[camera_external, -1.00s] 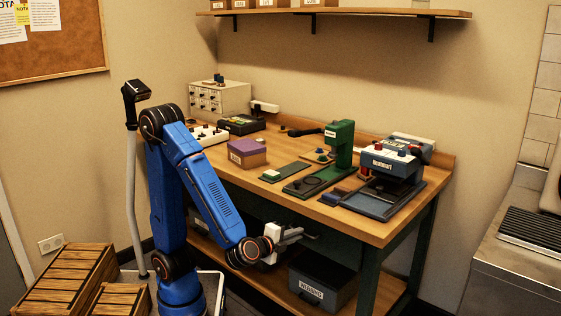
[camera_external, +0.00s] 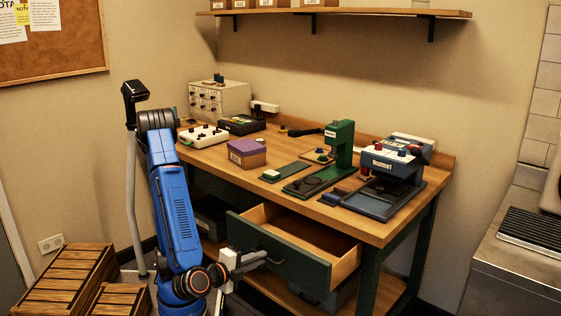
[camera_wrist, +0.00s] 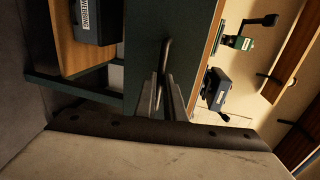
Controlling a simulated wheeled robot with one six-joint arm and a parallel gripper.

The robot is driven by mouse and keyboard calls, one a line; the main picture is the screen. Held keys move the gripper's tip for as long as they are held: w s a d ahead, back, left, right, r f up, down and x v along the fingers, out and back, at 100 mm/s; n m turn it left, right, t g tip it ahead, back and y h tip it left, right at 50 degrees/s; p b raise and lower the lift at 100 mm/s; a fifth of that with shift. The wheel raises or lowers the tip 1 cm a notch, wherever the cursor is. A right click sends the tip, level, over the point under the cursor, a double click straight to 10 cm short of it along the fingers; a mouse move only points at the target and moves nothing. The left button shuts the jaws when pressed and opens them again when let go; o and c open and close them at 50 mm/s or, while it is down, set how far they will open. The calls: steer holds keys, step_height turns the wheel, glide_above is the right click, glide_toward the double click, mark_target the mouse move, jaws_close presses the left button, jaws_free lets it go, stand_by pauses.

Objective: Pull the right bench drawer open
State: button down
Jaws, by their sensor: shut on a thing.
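The right bench drawer (camera_external: 285,256) stands pulled out from under the worktop, with a dark green front and a bare wooden inside that looks empty. My gripper (camera_external: 262,258) is at the drawer front, low in the external view. In the wrist view the fingers (camera_wrist: 166,98) are shut on the dark bar handle (camera_wrist: 166,52) of the green drawer front (camera_wrist: 140,40). The handle is partly hidden by the fingers there, and small in the external view.
The workbench (camera_external: 300,204) carries a green press (camera_external: 340,145), a blue-and-white press (camera_external: 390,165) and a purple-topped box (camera_external: 247,152). A labelled grey bin (camera_wrist: 93,20) sits on the lower shelf. Wooden crates (camera_external: 65,280) stand at the left on the floor.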

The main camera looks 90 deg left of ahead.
steer(key=f+v, duration=0.1)
steer(key=v, duration=0.6)
steer(key=shift+s+d+f, duration=0.3)
steer(key=shift+s, duration=0.05)
steer(key=c, duration=1.8)
jaws_free()
steer(key=shift+c, duration=0.2)
steer(key=v, duration=1.7)
steer(key=shift+d, duration=0.15)
steer(key=x, duration=1.7)
